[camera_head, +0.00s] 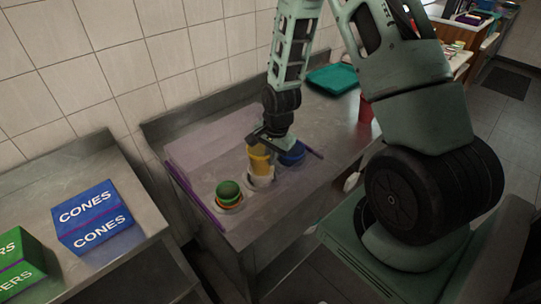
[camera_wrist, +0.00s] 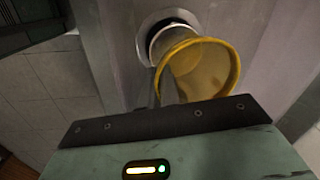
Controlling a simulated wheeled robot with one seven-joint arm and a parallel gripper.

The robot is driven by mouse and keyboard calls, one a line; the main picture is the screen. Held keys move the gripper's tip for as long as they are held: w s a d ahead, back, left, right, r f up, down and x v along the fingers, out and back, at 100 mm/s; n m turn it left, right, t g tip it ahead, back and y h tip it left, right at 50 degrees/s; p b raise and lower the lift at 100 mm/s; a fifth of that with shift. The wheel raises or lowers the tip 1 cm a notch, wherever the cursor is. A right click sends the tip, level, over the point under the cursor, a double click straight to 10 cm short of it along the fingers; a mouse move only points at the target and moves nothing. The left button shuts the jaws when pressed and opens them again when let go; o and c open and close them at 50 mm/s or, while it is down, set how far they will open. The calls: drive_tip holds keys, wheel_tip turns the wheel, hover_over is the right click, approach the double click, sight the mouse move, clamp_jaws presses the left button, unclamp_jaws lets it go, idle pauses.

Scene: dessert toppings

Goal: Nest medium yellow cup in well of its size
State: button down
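The medium yellow cup (camera_head: 259,157) is in the middle of the translucent purple holder (camera_head: 180,157), above a pale round well (camera_head: 261,179). In the wrist view the yellow cup (camera_wrist: 205,72) shows its open mouth and looks tilted, with the pale well rim (camera_wrist: 144,42) behind it. My gripper (camera_head: 265,141) is at the cup's top rim. In the wrist view my gripper's fingers (camera_wrist: 166,86) are close together across the cup's left wall, seemingly pinching it. Whether the cup's base is inside the well cannot be told.
A green cup (camera_head: 228,190) with an orange rim below stands in the well at left. A blue cup (camera_head: 292,155) stands right of the yellow one. A blue CONES box (camera_head: 92,217) is on the left counter. A teal tray (camera_head: 331,79) lies at the back.

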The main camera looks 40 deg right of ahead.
sight(271, 176)
drive_tip(key=shift+f+b, duration=1.7)
drive_tip(key=shift+f, duration=0.75)
drive_tip(key=c, duration=1.6)
unclamp_jaws()
drive_tip(key=shift+o, duration=0.2)
drive_tip(key=shift+r, duration=0.1)
drive_tip(key=shift+r+p, duration=3.65)
drive_tip(key=shift+r, duration=0.85)
